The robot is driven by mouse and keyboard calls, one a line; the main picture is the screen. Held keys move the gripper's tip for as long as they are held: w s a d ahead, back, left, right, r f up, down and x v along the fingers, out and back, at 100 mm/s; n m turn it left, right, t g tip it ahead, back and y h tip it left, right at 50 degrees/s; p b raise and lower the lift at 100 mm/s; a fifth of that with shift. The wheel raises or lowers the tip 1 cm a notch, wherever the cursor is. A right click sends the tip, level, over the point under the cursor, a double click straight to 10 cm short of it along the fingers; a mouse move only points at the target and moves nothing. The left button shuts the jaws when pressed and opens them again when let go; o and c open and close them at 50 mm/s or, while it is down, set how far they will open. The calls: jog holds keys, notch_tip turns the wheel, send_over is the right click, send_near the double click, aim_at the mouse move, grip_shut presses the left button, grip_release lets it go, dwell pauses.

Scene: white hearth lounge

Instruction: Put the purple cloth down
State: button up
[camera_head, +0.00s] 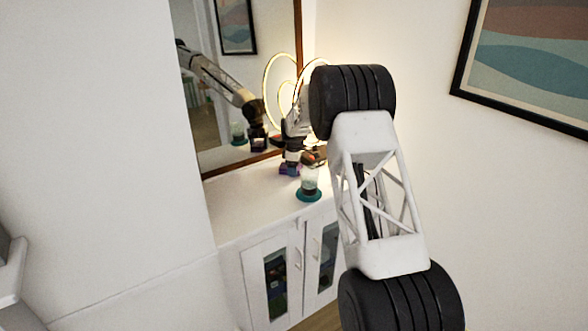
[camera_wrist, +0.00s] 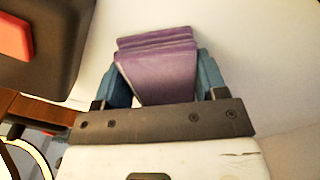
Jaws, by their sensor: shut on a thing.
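The folded purple cloth (camera_wrist: 157,70) sits between the blue fingers of my gripper (camera_wrist: 163,76) in the wrist view, its layers stacked and fanned towards the far edge. My gripper is shut on it. In the head view the cloth (camera_head: 289,170) shows as a small purple patch under my gripper (camera_head: 291,163), low over the white cabinet top (camera_head: 245,208). I cannot tell whether the cloth touches the surface. My arm hides part of the cabinet's right side.
A glass on a teal coaster (camera_head: 309,194) stands just in front and right of the cloth. A glowing ring lamp (camera_head: 279,88) and a mirror (camera_head: 222,100) are behind. A dark thing with a red block (camera_wrist: 14,38) is close in the wrist view. The cabinet top's left front is clear.

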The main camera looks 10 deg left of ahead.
jog(key=shift+f, duration=0.15)
jog(key=o, duration=0.9)
jog(key=shift+r, duration=3.95)
jog(key=shift+r, duration=0.1)
